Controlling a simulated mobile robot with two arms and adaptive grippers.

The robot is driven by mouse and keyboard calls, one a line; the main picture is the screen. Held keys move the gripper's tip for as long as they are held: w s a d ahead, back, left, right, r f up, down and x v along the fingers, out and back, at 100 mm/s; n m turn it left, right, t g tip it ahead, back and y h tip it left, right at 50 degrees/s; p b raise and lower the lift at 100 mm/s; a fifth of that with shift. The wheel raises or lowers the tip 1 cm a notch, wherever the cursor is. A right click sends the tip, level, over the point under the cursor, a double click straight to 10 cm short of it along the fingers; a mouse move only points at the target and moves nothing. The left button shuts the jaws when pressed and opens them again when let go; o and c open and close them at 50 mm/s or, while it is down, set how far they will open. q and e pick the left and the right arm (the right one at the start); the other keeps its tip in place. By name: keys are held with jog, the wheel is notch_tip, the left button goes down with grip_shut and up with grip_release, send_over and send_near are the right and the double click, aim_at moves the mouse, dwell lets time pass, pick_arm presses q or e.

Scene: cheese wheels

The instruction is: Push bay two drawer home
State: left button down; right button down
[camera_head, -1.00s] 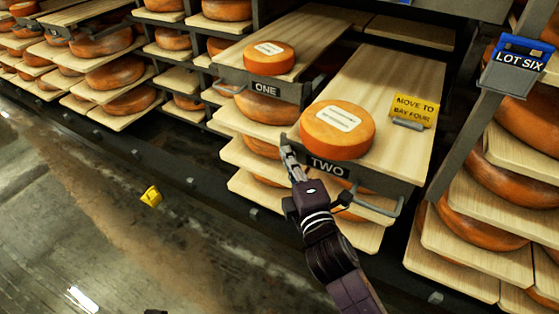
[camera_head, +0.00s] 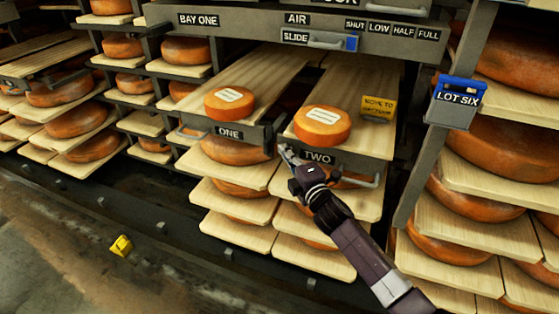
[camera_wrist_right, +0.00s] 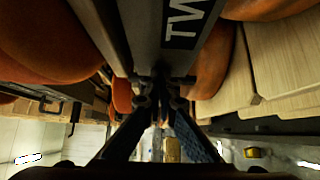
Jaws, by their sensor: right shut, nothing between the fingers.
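The bay two drawer (camera_head: 352,140) is a pale wooden board with a grey front marked TWO (camera_head: 318,158) and a grey bar handle (camera_head: 366,183). An orange cheese wheel (camera_head: 322,128) with a white label sits on it. Its front is nearly level with that of drawer ONE (camera_head: 229,132). My right gripper (camera_head: 286,151) is shut and empty at the left end of the TWO front. In the right wrist view the fingertips (camera_wrist_right: 160,82) meet the front's edge beside the TWO plate (camera_wrist_right: 190,22); contact seems likely. My left gripper is out of view.
A yellow sign (camera_head: 379,107) stands on drawer two. Another cheese wheel (camera_head: 229,103) sits on drawer ONE. A blue LOT SIX holder (camera_head: 455,98) is on the post to the right. A control panel (camera_head: 300,27) spans above. Boards with wheels lie below. A yellow object (camera_head: 121,245) lies on the floor.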

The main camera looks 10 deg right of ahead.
jog(key=shift+w+d, duration=0.5)
jog(key=shift+w, duration=0.2)
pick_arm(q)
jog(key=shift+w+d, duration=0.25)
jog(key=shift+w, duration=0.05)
pick_arm(e)
jog(key=shift+w+d+r, duration=0.15)
jog(key=shift+d+r, duration=0.05)
